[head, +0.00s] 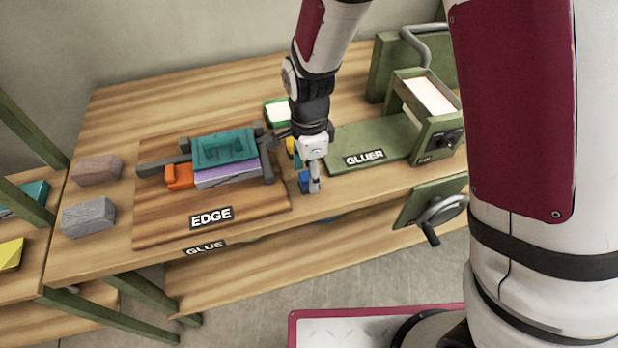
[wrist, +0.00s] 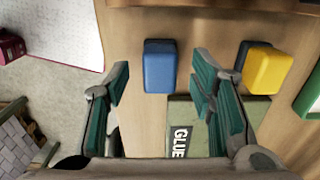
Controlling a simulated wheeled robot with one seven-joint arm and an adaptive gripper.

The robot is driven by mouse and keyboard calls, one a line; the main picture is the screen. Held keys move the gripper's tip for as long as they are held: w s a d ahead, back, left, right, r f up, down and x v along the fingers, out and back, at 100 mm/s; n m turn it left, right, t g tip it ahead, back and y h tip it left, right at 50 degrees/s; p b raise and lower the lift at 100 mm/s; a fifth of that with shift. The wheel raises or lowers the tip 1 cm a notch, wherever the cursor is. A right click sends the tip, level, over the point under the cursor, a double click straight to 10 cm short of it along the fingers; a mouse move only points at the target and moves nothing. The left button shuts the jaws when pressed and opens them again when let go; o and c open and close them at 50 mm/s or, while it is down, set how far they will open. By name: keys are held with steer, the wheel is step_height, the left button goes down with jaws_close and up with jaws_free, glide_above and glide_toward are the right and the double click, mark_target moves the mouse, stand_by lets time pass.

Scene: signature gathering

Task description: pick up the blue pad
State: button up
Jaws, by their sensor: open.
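The blue pad (wrist: 160,66) is a small rounded block lying on the wooden table. In the wrist view it sits ahead of my gripper (wrist: 160,85), between the lines of the two fingers and apart from both. My gripper is open and empty, with teal finger pads showing. In the head view my gripper (head: 312,180) points down over the table's front part, and the blue pad (head: 304,182) is partly hidden behind it.
A yellow block (wrist: 267,70) with a dark base lies to the right in the wrist view. The green GLUER board (head: 375,145) lies beside my gripper. The EDGE board (head: 150,215) holds a teal tray (head: 224,149).

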step_height(320, 180, down, 2)
steer(key=c, duration=1.1)
steer(key=shift+r, duration=0.1)
